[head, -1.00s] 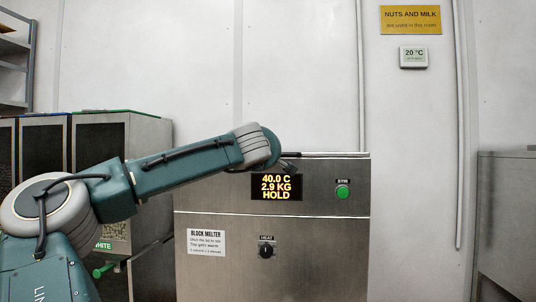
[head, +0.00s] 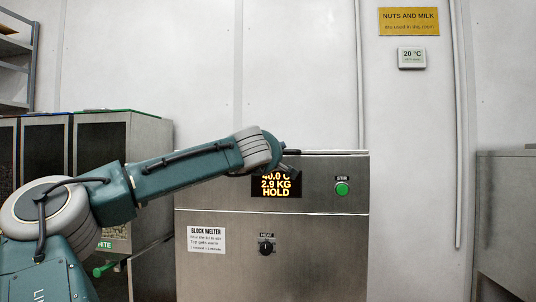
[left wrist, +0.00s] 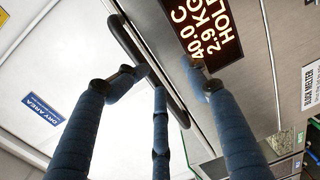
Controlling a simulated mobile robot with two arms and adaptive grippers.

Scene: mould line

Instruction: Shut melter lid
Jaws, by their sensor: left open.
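The block melter (head: 320,240) is a steel cabinet with a lit display (head: 275,187), in the middle of the head view. My left gripper (left wrist: 165,75) is open. In the head view it is mostly hidden behind its wrist, at the melter's top front. In the left wrist view a long dark handle bar (left wrist: 124,40) runs between and behind the fingers, beside the display (left wrist: 204,30). Contact cannot be told. My right gripper is out of view.
The melter front has a green button (head: 342,188) and a black heat knob (head: 266,248). Dark-fronted cabinets (head: 45,150) stand on the left, and a steel cabinet (head: 506,225) stands on the right. A blue DRY AREA sign (left wrist: 43,108) shows in the left wrist view.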

